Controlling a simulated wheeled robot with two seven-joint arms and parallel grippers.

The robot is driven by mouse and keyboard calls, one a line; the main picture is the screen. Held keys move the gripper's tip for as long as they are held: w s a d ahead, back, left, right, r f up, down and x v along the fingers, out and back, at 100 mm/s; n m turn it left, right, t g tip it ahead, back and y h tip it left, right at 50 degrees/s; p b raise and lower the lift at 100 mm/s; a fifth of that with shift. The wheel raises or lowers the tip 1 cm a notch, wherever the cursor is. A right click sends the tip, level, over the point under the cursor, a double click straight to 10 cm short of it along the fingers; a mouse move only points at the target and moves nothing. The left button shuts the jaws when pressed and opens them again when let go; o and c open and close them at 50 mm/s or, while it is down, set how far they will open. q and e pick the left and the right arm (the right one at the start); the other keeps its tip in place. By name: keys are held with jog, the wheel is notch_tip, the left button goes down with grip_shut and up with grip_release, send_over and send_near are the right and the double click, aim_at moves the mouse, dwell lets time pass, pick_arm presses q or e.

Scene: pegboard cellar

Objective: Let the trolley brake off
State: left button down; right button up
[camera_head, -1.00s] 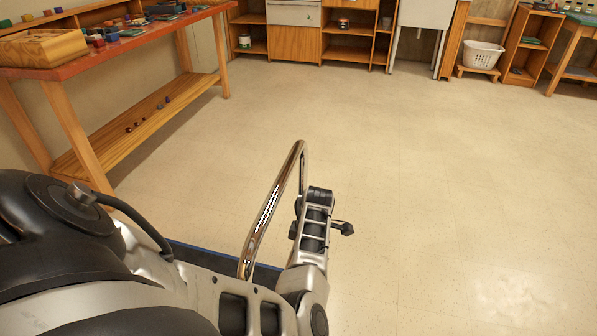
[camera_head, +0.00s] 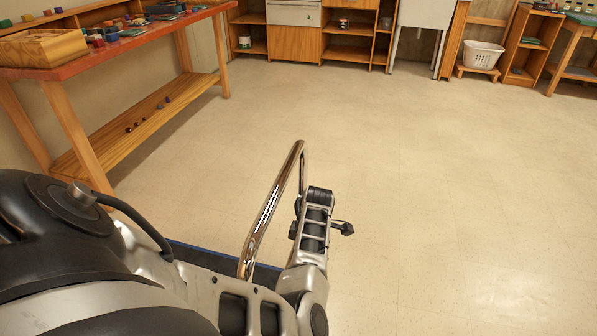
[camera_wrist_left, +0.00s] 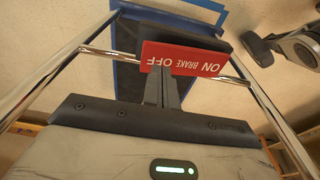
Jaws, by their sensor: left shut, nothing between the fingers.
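The trolley's chrome handle (camera_head: 272,215) rises beside my left arm in the head view. A dark deck with a blue edge shows low behind the arm. In the left wrist view, a red plate (camera_wrist_left: 185,58) reads ON BRAKE OFF upside down, with OFF on the left and ON on the right. My left gripper (camera_wrist_left: 160,80) is shut and empty, its dark fingers at the plate's lower edge under the OFF end. I cannot tell whether they touch it. No brake lever shows clearly; the fingers may hide it. My right gripper is not in view.
A red-topped workbench (camera_head: 130,42) with a lower shelf stands at the left. Wooden shelving (camera_head: 345,42) and a white basket (camera_head: 483,55) line the back wall. The floor (camera_head: 430,170) in the middle and right is clear.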

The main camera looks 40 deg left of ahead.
pick_arm(q)
jog(key=shift+f+b, duration=0.8)
jog(key=shift+f, duration=0.4)
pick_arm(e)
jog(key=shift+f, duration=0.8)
pick_arm(q)
notch_tip(320, 180, up, 2)
jog(key=shift+p, duration=1)
jog(key=shift+r+p, duration=1)
jog(key=shift+p, duration=0.1)
notch_tip(320, 180, up, 3)
jog(key=p, duration=0.2)
jog(key=shift+f+p, duration=0.2)
jog(key=shift+p, duration=0.15)
jog(key=shift+r+p, duration=0.3)
jog(key=shift+p, duration=0.05)
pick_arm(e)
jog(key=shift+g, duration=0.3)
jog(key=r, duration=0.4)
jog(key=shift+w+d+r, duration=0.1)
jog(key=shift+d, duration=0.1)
